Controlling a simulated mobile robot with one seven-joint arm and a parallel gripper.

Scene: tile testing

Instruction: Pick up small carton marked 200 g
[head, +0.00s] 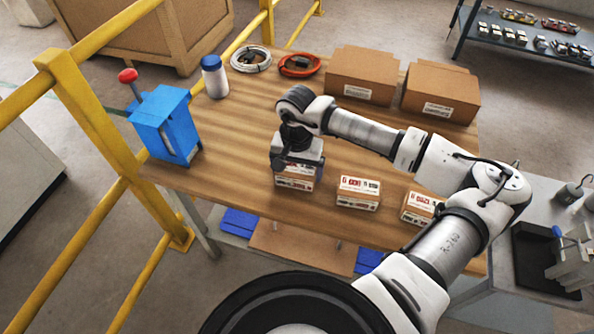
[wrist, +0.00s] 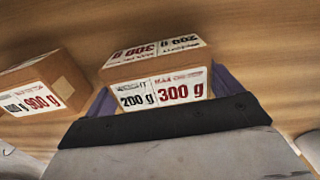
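Three small brown cartons with white labels stand in a row near the table's front edge. My gripper (head: 297,160) is pointed down at the left carton (head: 294,183), whose top it partly hides in the head view. In the wrist view this carton (wrist: 160,93) has "200 g" in black and "300 g" in red on its label. My gripper's purple fingers (wrist: 165,92) lie along its two sides, with no clear gap; whether they press on it cannot be told. The middle carton (head: 358,192) also shows in the wrist view (wrist: 42,82), with a red weight resembling "900 g". The right carton (head: 421,208) is partly behind my arm.
Two large brown boxes (head: 362,75) (head: 440,92) stand at the back right of the wooden table (head: 240,140). A blue box with a red-knobbed lever (head: 165,125), a white bottle (head: 214,78) and coiled cables (head: 299,64) sit at the left and back. Yellow railing (head: 85,120) runs along the left.

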